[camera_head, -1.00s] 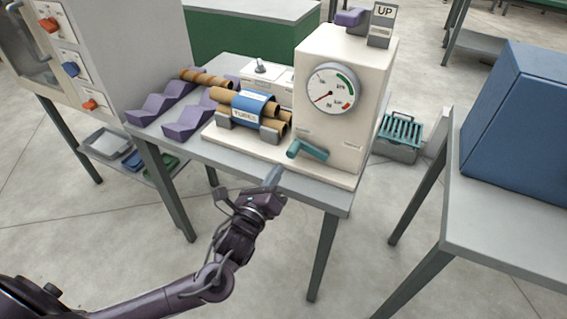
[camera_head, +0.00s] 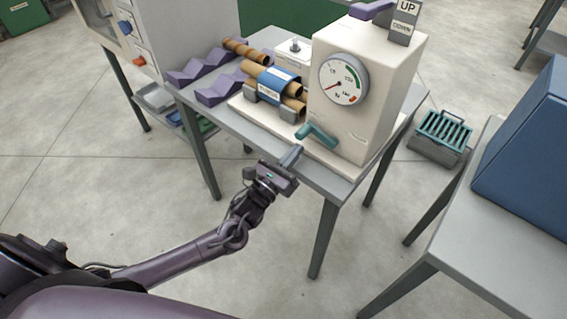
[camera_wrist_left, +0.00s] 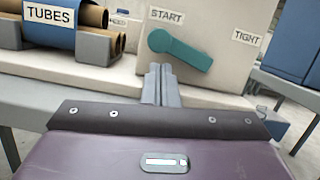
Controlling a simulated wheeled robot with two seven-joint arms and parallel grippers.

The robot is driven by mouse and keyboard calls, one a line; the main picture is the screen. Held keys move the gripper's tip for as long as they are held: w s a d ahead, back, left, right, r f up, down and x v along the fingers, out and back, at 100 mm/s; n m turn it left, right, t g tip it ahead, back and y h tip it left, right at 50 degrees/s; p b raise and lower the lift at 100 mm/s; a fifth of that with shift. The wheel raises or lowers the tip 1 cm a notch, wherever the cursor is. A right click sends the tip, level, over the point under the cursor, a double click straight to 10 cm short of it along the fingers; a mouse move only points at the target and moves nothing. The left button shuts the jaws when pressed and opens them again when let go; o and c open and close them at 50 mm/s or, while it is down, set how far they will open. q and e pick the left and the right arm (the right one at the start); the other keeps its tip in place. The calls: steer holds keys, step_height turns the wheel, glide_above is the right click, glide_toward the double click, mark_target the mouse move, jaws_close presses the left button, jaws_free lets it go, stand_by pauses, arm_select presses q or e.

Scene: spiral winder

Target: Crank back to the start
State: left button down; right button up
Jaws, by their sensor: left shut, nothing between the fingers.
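The teal crank (camera_head: 319,136) sits low on the front of the cream winder housing (camera_head: 345,120). In the left wrist view the crank (camera_wrist_left: 182,50) slants down to the right, with its left end just under the START label (camera_wrist_left: 166,16). The TIGHT label (camera_wrist_left: 246,37) is to its right. My left gripper (camera_head: 291,154) is shut and empty, just in front of and below the crank. In the left wrist view its closed fingers (camera_wrist_left: 160,84) point at the housing below the crank; whether they touch it is unclear. My right gripper is not in view.
The blue TUBES band (camera_head: 275,84) wraps brown tubes left of the housing. The round dial (camera_head: 343,79) is above the crank, and an UP/DOWN sign (camera_head: 404,22) stands on top. A blue box (camera_head: 530,150) is on the right table. Floor before the winder table is open.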

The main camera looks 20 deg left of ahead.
arm_select(q)
steer(key=shift+x, duration=1)
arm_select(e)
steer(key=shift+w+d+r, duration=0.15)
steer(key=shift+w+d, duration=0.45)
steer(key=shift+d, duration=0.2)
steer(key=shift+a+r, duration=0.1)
arm_select(q)
steer(key=shift+a+r+p, duration=0.1)
steer(key=shift+r+p, duration=0.6)
steer(key=shift+r, duration=0.05)
steer(key=shift+f, duration=0.1)
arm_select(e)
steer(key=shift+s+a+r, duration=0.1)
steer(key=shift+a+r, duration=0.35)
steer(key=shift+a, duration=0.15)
